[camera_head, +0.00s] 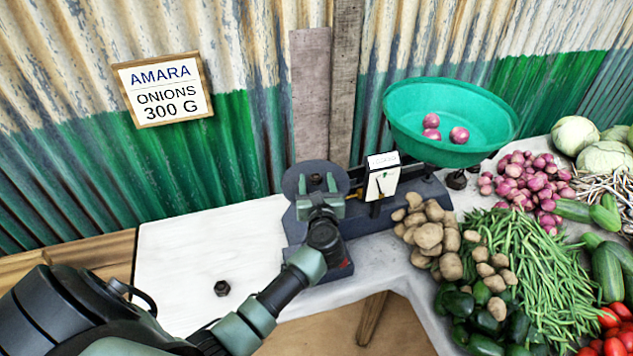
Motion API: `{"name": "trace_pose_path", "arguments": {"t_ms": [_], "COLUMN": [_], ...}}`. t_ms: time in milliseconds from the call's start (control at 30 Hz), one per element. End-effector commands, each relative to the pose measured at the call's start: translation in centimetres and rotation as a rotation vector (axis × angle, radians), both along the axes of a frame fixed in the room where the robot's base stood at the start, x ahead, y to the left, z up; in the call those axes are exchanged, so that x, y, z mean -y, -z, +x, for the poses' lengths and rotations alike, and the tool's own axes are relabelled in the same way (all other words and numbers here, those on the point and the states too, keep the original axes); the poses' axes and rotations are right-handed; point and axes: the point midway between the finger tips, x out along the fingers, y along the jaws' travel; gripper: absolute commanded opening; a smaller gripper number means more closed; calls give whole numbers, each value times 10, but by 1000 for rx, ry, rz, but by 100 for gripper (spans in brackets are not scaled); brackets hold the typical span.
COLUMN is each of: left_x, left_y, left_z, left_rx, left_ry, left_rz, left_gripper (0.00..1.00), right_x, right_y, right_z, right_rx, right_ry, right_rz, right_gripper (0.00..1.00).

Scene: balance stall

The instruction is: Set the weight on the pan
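A balance scale (385,217) stands on the table with a flat dark round pan (293,182) on its left and a wide green bowl (405,118) on its right. A small dark weight (316,178) is at the middle of the dark pan. My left gripper (317,184) is over this pan, its two fingers apart on either side of the weight. Its near side is partly hidden by the gripper. Another small dark hexagonal weight (222,288) sits on the white board (185,262). My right gripper is not in view.
The green bowl holds a few red onions (459,135). Potatoes (430,235), green beans (530,270), onions (525,185) and other vegetables crowd the right. A sign reading "AMARA ONIONS 300 G" (163,90) hangs on the corrugated wall. The white board is mostly clear.

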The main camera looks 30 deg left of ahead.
Motion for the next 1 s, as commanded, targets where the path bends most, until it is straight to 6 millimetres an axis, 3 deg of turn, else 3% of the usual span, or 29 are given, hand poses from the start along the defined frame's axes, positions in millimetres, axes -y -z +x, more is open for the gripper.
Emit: {"name": "trace_pose_path", "arguments": {"t_ms": [233,700,1000], "left_x": [5,59,71], "left_y": [-2,-15,-21], "left_z": [-5,-79,-95], "left_rx": [0,-1,-1], "left_ry": [2,0,-1], "left_rz": [-2,-2,1], "left_gripper": [55,55,55], "right_x": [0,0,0], "right_y": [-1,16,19], "right_z": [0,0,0], "right_rx": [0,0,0], "right_ry": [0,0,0], "right_rz": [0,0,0], "right_gripper": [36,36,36]}}
